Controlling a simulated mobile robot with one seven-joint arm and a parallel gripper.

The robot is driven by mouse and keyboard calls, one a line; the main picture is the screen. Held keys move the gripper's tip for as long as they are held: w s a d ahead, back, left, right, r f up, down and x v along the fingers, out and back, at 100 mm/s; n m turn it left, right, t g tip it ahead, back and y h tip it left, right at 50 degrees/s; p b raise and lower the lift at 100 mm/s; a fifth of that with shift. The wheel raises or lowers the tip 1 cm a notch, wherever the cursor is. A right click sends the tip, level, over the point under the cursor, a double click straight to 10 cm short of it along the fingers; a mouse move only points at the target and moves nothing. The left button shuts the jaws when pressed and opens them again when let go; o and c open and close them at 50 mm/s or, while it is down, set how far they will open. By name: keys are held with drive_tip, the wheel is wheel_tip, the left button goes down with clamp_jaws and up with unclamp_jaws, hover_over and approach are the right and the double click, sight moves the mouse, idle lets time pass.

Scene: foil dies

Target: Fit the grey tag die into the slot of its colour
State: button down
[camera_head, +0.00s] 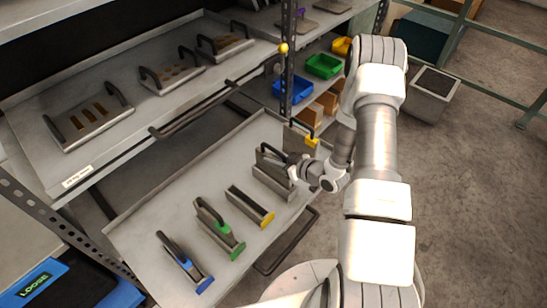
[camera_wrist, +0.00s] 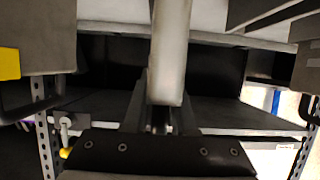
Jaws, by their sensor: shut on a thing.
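My gripper (camera_head: 287,168) reaches in from the right over the lower pull-out shelf. It is shut on the grey die (camera_head: 270,166), a grey plate with a dark handle. In the wrist view, a pale bar (camera_wrist: 171,50) stands between the fingers (camera_wrist: 162,115). The grey die stands at or just over a low grey holder (camera_head: 271,187), behind the yellow-ended one. I cannot tell whether it is seated in a slot; the gripper hides its right end.
Holders with blue (camera_head: 204,285), green (camera_head: 238,251) and yellow (camera_head: 267,219) ends stand in a row nearer me. A yellow-tagged die (camera_head: 301,137) stands just behind the grey one. Handled plates lie on the upper shelf (camera_head: 60,170). The lower shelf's left side is bare.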

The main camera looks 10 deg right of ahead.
drive_tip(key=c, duration=0.7)
unclamp_jaws()
drive_tip(key=shift+f, duration=0.1)
drive_tip(key=shift+r, duration=0.2)
drive_tip(key=p+v, duration=0.2)
drive_tip(key=v, duration=1)
drive_tip(key=w+d+r+g+h, duration=0.1)
drive_tip(key=w+d+r+h, duration=0.45)
drive_tip(key=r, duration=0.45)
wheel_tip(320, 180, up, 13)
drive_tip(key=s+m+g+h, duration=0.1)
drive_tip(key=s+m+h, duration=0.1)
drive_tip(key=m+h, duration=0.15)
drive_tip(key=s+a+r+m+g, duration=0.1)
drive_tip(key=s+a+r, duration=0.2)
drive_tip(key=s, duration=0.4)
drive_tip(key=s+a+r+m+g, duration=0.1)
drive_tip(key=s+a+r, duration=0.3)
drive_tip(key=s, duration=0.3)
drive_tip(key=s+a+r+m+g+y, duration=0.1)
drive_tip(key=s+a+r, duration=0.2)
drive_tip(key=s+a, duration=0.2)
drive_tip(key=shift+s+r+m, duration=0.2)
drive_tip(key=shift+s, duration=0.4)
drive_tip(key=shift+s+r+m, duration=0.15)
drive_tip(key=shift+s+r, duration=0.05)
drive_tip(key=shift+s, duration=0.4)
